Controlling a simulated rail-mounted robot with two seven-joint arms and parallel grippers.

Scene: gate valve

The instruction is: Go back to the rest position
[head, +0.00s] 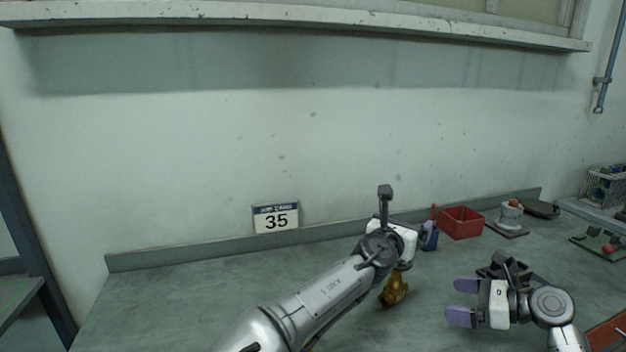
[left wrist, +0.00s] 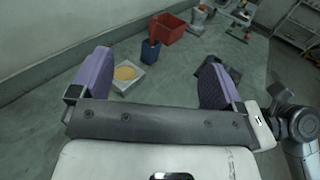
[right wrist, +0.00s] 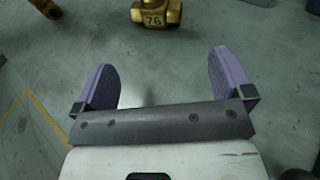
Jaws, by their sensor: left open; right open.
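The brass gate valve (head: 395,291) stands on the bench, partly hidden behind my left arm in the head view. In the right wrist view its body (right wrist: 154,17), marked 76, lies beyond the fingertips, cut by the top edge. My left gripper (head: 424,236) is above the bench past the valve; its purple fingers are apart with nothing between them in the left wrist view (left wrist: 156,60). My right gripper (head: 454,301) is to the right of the valve, fingers pointing left, open and empty; it also shows in the right wrist view (right wrist: 165,65). Neither touches the valve.
A red bin (head: 461,223), a blue cup (left wrist: 151,52) and a white tray with a yellow disc (left wrist: 125,74) stand beyond my left gripper. The bench's left part (head: 180,300) is clear. An orange-red item (head: 608,335) lies lower right.

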